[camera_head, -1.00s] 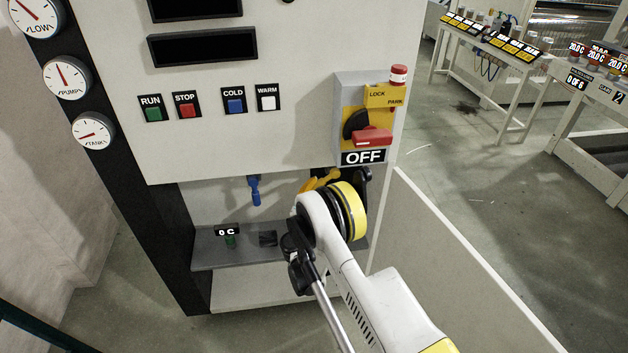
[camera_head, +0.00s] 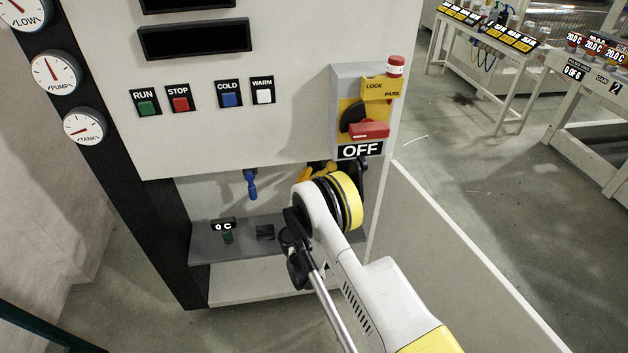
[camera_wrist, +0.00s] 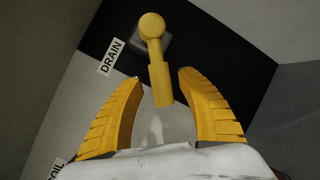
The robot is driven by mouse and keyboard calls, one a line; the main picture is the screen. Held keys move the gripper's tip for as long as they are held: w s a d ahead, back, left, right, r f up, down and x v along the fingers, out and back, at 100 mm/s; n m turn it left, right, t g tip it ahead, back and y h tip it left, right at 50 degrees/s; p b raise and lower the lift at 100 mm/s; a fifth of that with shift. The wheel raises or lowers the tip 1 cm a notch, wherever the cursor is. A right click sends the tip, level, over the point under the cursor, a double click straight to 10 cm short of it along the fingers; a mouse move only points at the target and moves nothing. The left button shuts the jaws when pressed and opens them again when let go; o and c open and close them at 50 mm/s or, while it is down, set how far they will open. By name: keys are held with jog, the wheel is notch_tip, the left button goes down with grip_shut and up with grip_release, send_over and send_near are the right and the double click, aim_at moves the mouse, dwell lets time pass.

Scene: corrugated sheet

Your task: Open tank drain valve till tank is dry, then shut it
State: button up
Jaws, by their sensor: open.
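The drain valve's yellow lever (camera_wrist: 159,75), with a round knob-like hub at its top, sits on a black panel beside the DRAIN label (camera_wrist: 118,57) in the wrist view. My gripper (camera_wrist: 162,78) is open, with one yellow finger on each side of the lever's lower end. I see gaps on both sides and no clear contact. In the head view my arm hides most of this area; only some yellow (camera_head: 317,168) shows behind it. The TANK gauge (camera_head: 84,126) has its needle pointing left and slightly down.
A blue lever (camera_head: 250,184) hangs under the cabinet, left of my arm. A red and yellow switch (camera_head: 368,118) marked OFF is just above my arm. A shelf (camera_head: 215,248) with a 0 C display lies below. A low wall runs along the right.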

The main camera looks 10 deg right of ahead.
aim_at(314, 176)
jog(key=o, duration=0.7)
notch_tip(314, 176, up, 10)
jog(key=shift+s+f, duration=0.1)
jog(key=shift+d, duration=0.15)
jog(key=shift+c, duration=0.3)
